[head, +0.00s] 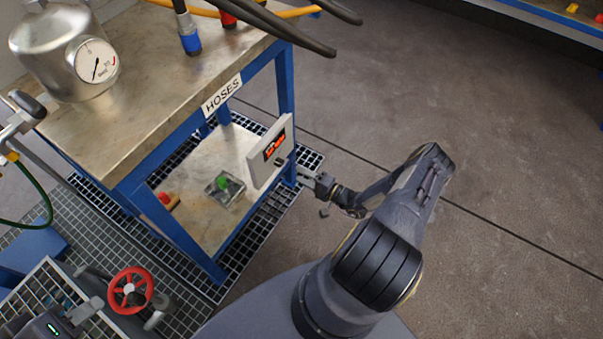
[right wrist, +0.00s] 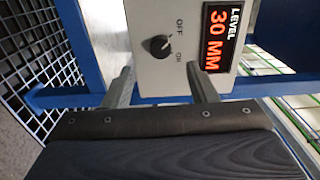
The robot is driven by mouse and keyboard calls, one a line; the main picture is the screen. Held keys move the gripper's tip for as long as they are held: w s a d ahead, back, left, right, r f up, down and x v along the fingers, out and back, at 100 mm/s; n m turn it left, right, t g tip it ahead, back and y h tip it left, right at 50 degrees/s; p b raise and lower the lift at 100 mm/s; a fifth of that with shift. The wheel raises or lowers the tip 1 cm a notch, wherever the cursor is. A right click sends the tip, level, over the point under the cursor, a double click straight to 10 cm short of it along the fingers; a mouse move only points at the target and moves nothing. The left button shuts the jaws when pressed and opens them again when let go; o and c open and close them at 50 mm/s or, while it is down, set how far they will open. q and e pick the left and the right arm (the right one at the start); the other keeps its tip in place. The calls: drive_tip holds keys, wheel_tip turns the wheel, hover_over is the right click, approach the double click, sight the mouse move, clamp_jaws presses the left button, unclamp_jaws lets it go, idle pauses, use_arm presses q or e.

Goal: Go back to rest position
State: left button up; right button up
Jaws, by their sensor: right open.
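My right gripper (head: 307,177) is low beside the blue-framed table, close to a white control box (head: 271,151) on its lower shelf. In the right wrist view the right gripper (right wrist: 162,84) is open. Its two fingers are apart with nothing between them, pointing at the box face (right wrist: 180,80). The black OFF/ON knob (right wrist: 158,45) is ahead of the fingertips, and the red display (right wrist: 216,40) reads LEVEL 30 MM. A dark part with a green light, apparently my left gripper (head: 85,308), is at the bottom left; its fingertips are not clear.
A red handwheel (head: 130,290) is near my left gripper. The table top (head: 150,75), labelled HOSES, bears a metal vessel with a gauge (head: 96,61) and hoses. A small clear tray (head: 226,190) with something green sits on the lower shelf. Open floor (head: 400,100) lies to the right.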

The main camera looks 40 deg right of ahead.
drive_tip(key=a+r+n+g+y, duration=0.2)
drive_tip(key=a+r+n+g, duration=0.15)
drive_tip(key=r, duration=0.55)
drive_tip(key=a+r+n+g+y, duration=0.25)
drive_tip(key=r+n+g, duration=0.2)
drive_tip(key=r, duration=0.45)
drive_tip(key=a+r+n+g+y, duration=0.1)
drive_tip(key=a+r+n+g, duration=0.25)
drive_tip(key=r, duration=0.65)
drive_tip(key=s+a+r+h, duration=0.35)
drive_tip(key=s+r, duration=0.35)
drive_tip(key=s, duration=0.4)
drive_tip(key=s+a+r+h, duration=0.2)
drive_tip(key=s+r+h, duration=0.4)
drive_tip(key=s, duration=0.4)
wheel_tip(320, 180, up, 26)
drive_tip(key=p, duration=2.5)
drive_tip(key=shift+s+d+r+y+p, duration=0.2)
drive_tip(key=shift+s+d+y+p, duration=0.1)
drive_tip(key=shift+y+p, duration=0.1)
drive_tip(key=shift+t, duration=0.25)
